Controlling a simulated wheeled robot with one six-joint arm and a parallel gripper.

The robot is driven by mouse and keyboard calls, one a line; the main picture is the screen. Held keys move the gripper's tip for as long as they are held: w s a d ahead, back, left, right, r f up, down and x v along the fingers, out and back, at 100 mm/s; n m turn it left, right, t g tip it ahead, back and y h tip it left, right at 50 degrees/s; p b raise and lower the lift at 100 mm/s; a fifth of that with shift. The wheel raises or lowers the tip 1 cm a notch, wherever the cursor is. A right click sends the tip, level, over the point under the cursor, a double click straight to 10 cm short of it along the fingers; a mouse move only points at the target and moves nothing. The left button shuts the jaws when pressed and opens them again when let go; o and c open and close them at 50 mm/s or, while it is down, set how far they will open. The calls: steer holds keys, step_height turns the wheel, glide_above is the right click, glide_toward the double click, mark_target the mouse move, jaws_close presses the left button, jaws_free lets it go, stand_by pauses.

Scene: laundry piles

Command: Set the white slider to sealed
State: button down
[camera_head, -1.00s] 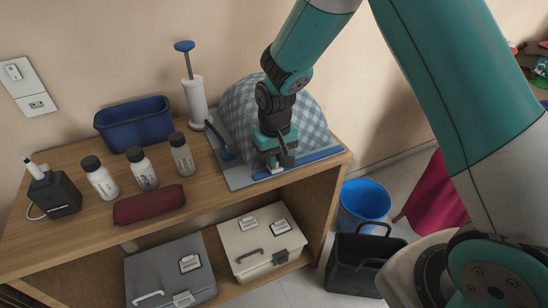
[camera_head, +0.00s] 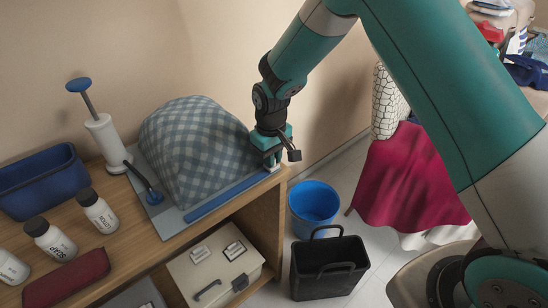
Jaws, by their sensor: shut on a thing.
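A checked blue-and-white bag (camera_head: 195,145) lies puffed up on a grey-blue sheet on the wooden shelf top. A blue strip (camera_head: 225,197) runs along its front edge. The white slider (camera_head: 275,169) shows only as a small pale bit at the strip's right end, mostly hidden by my gripper. My gripper (camera_head: 272,160) points down over that right end and is shut on the slider.
A blue bin (camera_head: 69,176), bottles (camera_head: 97,210) and a red case (camera_head: 66,280) are further left. A blue bucket (camera_head: 314,206) and black basket (camera_head: 328,262) stand on the floor.

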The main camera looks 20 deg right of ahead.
steer(key=shift+w+d, duration=0.15)
steer(key=c, duration=1.1)
jaws_free()
steer(key=shift+d, duration=0.1)
steer(key=shift+c, duration=0.2)
step_height(320, 180, up, 18)
steer(key=shift+f+b, duration=0.25)
steer(key=shift+b, duration=0.05)
steer(key=s+a+r+n+y+p, duration=0.1)
steer(key=s+r+y, duration=0.1)
steer(key=s, duration=1.2)
steer(key=s+a+r+n+y+p, duration=0.1)
steer(key=s+r, duration=0.4)
steer(key=s, duration=1)
steer(key=shift+y, duration=0.6)
